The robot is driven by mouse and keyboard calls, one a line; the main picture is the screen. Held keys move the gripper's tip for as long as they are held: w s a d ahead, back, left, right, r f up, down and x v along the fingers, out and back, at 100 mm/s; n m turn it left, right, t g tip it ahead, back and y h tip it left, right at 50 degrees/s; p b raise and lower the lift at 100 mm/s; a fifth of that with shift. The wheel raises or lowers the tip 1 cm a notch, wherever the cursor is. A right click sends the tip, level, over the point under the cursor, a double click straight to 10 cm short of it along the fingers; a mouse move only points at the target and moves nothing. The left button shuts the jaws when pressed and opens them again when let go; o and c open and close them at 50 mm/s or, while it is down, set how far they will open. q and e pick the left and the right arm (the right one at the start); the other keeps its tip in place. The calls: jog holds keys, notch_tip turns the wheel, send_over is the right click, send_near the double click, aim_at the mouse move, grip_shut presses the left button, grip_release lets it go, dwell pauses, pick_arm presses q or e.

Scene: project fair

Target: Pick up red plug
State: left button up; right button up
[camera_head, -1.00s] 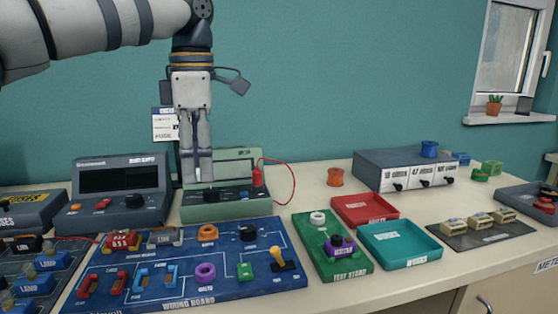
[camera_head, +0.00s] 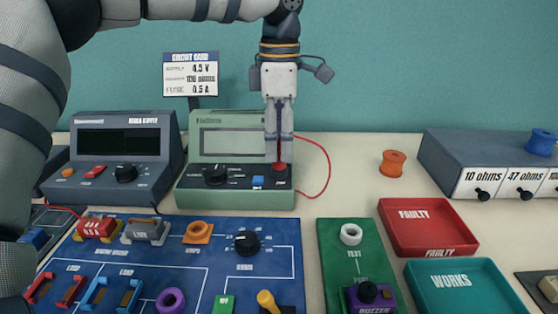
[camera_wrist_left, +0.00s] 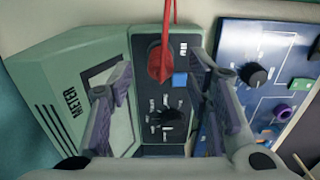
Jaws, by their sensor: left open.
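The red plug (camera_head: 280,168) stands in the right side of the green meter (camera_head: 233,201), with a red lead looping off to its right. My left gripper (camera_head: 279,140) points down right over the plug, and its fingers hide the plug's upper part in the head view. In the left wrist view the red plug (camera_wrist_left: 159,62) shows between the two spread fingers of my left gripper (camera_wrist_left: 160,72), nearer their tips. The gripper is open and does not hold the plug. My right gripper is not in view.
The wiring board (camera_head: 200,270) lies in front of the meter. A power supply (camera_head: 115,150) stands left of it, with a card sign (camera_head: 190,75) behind. The green test stand (camera_head: 340,265), red tray (camera_head: 428,228) and teal tray (camera_head: 465,287) are at the right. An orange spool (camera_head: 393,163) stands on bare table.

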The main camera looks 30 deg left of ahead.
aim_at(279, 146)
pick_arm(q)
jog(key=shift+f, duration=1.55)
grip_shut()
